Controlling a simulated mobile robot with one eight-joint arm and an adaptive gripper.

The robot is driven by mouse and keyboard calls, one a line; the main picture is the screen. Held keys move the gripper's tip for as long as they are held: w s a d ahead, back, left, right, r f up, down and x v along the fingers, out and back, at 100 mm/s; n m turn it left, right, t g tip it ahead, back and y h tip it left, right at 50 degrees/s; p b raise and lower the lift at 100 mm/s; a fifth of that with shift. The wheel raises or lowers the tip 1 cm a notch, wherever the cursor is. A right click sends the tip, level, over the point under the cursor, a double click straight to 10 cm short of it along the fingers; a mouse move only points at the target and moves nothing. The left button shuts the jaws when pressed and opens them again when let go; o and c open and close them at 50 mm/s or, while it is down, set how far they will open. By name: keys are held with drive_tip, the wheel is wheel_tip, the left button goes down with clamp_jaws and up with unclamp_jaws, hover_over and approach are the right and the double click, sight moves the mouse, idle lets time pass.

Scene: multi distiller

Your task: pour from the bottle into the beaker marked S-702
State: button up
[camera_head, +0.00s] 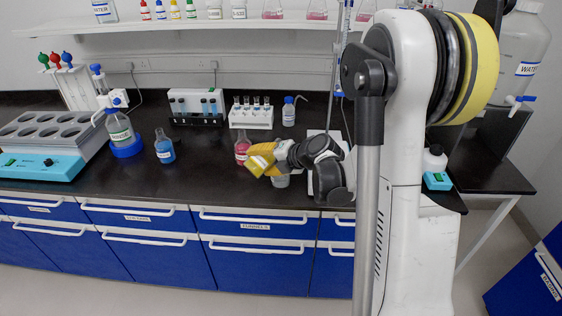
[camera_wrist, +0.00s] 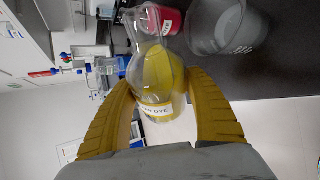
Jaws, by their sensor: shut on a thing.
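My gripper (camera_head: 264,160) is above the dark counter, its yellow fingers shut on a clear glass flask-shaped bottle. In the wrist view the bottle (camera_wrist: 152,72) sits between the two fingers (camera_wrist: 158,84), with a partly hidden label ending in "AN DYE". Yellow shows through its glass; I cannot tell whether that is liquid or finger. The bottle is hard to make out in the head view. A clear beaker (camera_head: 281,181) stands just below and right of my fingertips; it also shows at the top of the wrist view (camera_wrist: 214,32). Its marking cannot be read.
A red-liquid flask (camera_head: 241,148) stands close behind the fingers. Racks (camera_head: 251,116) line the back wall. The counter between the blue and red flasks is clear.

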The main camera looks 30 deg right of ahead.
drive_tip(key=shift+a+m+y, duration=0.1)
drive_tip(key=shift+m+y, duration=0.3)
idle(1.5)
